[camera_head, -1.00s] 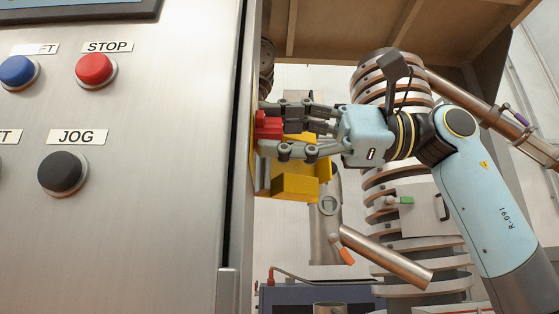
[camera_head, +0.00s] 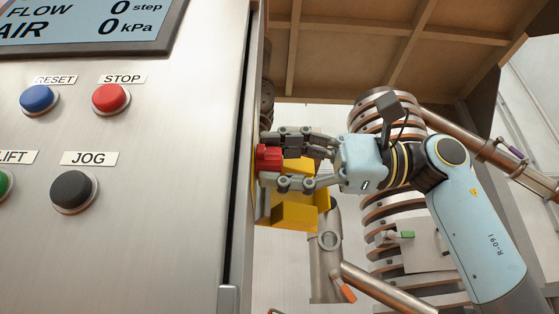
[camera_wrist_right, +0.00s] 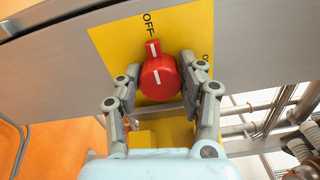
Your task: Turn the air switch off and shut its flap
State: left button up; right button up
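The air switch is a red knob (camera_head: 267,158) on a yellow plate at the cabinet's side. In the right wrist view the knob (camera_wrist_right: 158,78) has white lines, and its upper line points roughly at the OFF label on the yellow plate (camera_wrist_right: 112,42). My right gripper (camera_head: 268,160) has its fingers on both sides of the knob and looks closed on it; it also shows in the right wrist view (camera_wrist_right: 159,68). A yellow piece (camera_head: 296,215), seemingly the opened flap, juts out below the knob. My left gripper is not in view.
The steel cabinet front (camera_head: 150,235) fills the left, with a STOP button (camera_head: 110,98), a JOG button (camera_head: 73,190) and a display (camera_head: 100,25). A wooden structure (camera_head: 390,45) is overhead. Steel pipes (camera_head: 325,260) stand below and behind the yellow piece.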

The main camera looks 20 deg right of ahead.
jog(key=o, duration=0.5)
jog(key=shift+c, duration=0.2)
jog(key=v, duration=1.2)
dwell(0.4)
